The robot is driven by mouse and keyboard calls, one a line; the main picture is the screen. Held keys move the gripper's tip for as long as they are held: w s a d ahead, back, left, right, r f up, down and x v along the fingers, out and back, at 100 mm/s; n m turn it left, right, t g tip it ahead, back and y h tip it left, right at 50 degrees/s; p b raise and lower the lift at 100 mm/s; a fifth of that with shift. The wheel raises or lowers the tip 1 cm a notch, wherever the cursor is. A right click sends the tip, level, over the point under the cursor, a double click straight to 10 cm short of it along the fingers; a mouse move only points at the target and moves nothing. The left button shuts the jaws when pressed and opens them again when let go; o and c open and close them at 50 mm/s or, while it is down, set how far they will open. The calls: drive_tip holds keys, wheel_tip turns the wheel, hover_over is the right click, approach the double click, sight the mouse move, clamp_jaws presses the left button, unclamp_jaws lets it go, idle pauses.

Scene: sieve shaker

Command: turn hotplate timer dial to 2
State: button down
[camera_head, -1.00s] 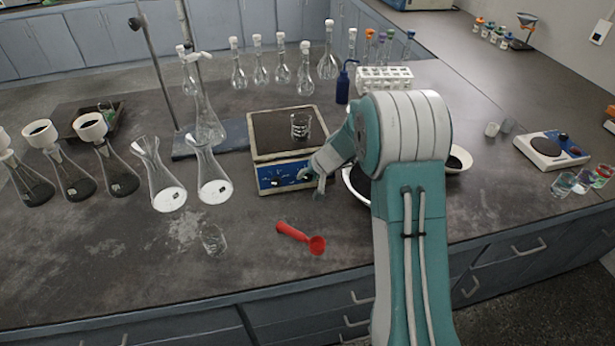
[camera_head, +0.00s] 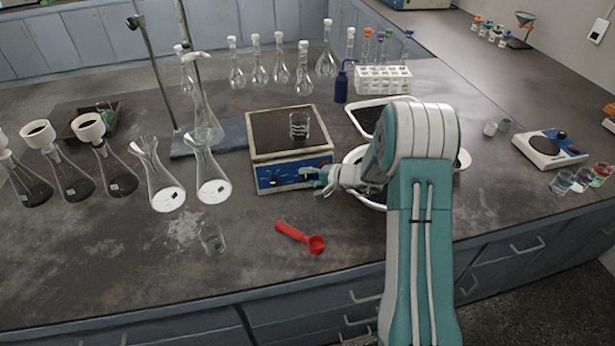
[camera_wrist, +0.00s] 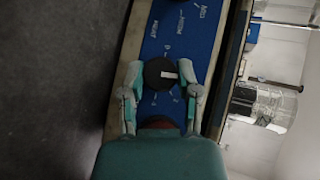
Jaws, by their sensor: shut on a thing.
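The hotplate (camera_head: 270,135) stands on the bench with a beaker (camera_head: 299,125) on its top and a blue front panel (camera_head: 270,179). My gripper (camera_head: 315,178) is at the right part of this panel, coming from the right. In the wrist view, the round black dial (camera_wrist: 157,70) with a white pointer mark sits between the two fingers of my gripper (camera_wrist: 163,82), which is shut on it. The white mark points to the right in that view. Small white marks surround the dial, too small to read surely. In the head view the fingers hide this dial.
A red scoop (camera_head: 297,236) and a small glass (camera_head: 212,238) lie in front of the hotplate. Flasks (camera_head: 210,180) stand to its left. A white-rimmed tray (camera_head: 371,113) and a white dish lie to the right, partly behind my arm. The bench directly before the hotplate is mostly clear.

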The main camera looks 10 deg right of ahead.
drive_tip(key=shift+s+f+m+t+y, duration=0.1)
drive_tip(key=shift+f+m+t+y, duration=0.25)
drive_tip(key=shift+m, duration=0.25)
drive_tip(key=shift+r, duration=0.1)
drive_tip(key=shift+c, duration=1.7)
unclamp_jaws()
drive_tip(key=shift+r, duration=0.1)
drive_tip(key=shift+d+r, duration=0.1)
drive_tip(key=shift+d, duration=0.05)
drive_tip(key=v, duration=1.1)
drive_tip(key=shift+s+d, duration=0.2)
drive_tip(key=shift+d, duration=0.05)
drive_tip(key=shift+r, duration=0.1)
